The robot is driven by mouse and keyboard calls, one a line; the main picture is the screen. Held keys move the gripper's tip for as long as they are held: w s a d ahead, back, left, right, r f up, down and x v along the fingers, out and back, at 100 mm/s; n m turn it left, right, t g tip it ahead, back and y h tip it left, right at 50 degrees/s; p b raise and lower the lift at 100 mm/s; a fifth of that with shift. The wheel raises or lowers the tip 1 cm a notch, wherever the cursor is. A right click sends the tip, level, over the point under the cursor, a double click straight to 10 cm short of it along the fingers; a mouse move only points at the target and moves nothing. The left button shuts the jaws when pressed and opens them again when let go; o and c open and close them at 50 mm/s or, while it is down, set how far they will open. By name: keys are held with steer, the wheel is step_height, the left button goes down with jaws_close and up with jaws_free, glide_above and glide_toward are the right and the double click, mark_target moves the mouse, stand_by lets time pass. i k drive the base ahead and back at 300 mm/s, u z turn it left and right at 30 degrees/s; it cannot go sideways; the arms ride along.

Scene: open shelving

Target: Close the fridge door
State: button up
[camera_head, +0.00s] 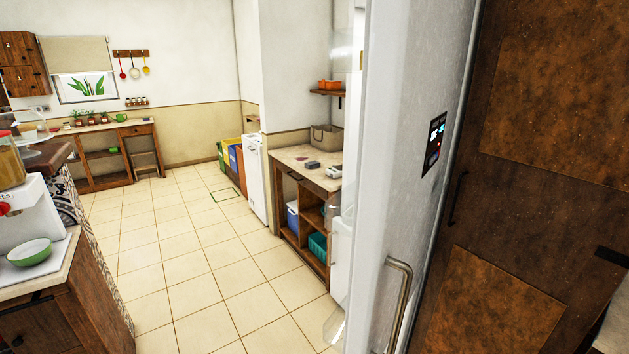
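The fridge door (415,130) stands open in the near foreground, right of the middle. Its pale grey outer face carries a small dark control panel (434,143) and a metal bar handle (400,300) low down. Clear and white door bins (341,255) stick out to the left from its inner side. The inside of the fridge cannot be made out. My gripper is not in view.
A tall dark wood cabinet (535,160) stands right beside the door on the right. A wooden shelf unit (300,200) with bins stands behind the door bins. A counter (70,290) with a green bowl (30,252) is at left. The tiled floor (205,265) between is clear.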

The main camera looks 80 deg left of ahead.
mark_target(415, 52)
steer(key=u, duration=1.95)
